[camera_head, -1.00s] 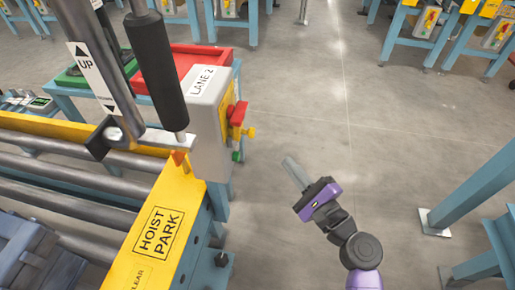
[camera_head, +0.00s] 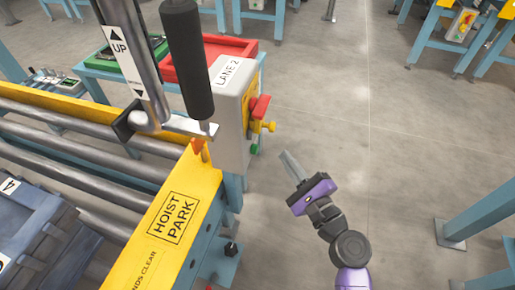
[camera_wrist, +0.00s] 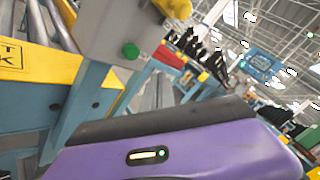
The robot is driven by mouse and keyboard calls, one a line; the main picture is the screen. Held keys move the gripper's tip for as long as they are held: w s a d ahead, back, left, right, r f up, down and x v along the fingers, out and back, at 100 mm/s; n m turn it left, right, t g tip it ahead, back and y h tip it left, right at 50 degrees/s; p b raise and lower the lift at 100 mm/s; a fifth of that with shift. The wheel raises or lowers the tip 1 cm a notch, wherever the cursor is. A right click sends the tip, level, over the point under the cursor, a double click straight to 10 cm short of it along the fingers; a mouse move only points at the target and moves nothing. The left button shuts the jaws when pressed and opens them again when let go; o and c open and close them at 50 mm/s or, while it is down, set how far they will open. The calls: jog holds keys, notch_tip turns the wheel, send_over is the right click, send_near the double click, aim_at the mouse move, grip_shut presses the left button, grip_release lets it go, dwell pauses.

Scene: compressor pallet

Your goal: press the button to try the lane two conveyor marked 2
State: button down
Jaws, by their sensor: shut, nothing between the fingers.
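The grey control box marked LANE 2 (camera_head: 232,115) stands at the end of the roller conveyor (camera_head: 60,150).
A yellow HOIST PARK beam (camera_head: 172,217) edges the conveyor. A black-handled lever (camera_head: 187,60) rises beside the box, near an UP sign. Red (camera_head: 215,50) and green trays stand behind. Blue legs (camera_head: 480,200) stand at right; the floor between is open.

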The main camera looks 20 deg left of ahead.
jog(key=shift+a, duration=2.05)
jog(key=shift+a, duration=0.15)
dwell(0.4)
jog(key=shift+a, duration=0.3)
jog(key=shift+w+a, duration=0.1)
jog(key=shift+a, duration=0.45)
dwell(1.0)
jog(key=shift+d, duration=0.95)
jog(key=shift+d+b, duration=0.3)
jog(key=shift+d, duration=2.25)
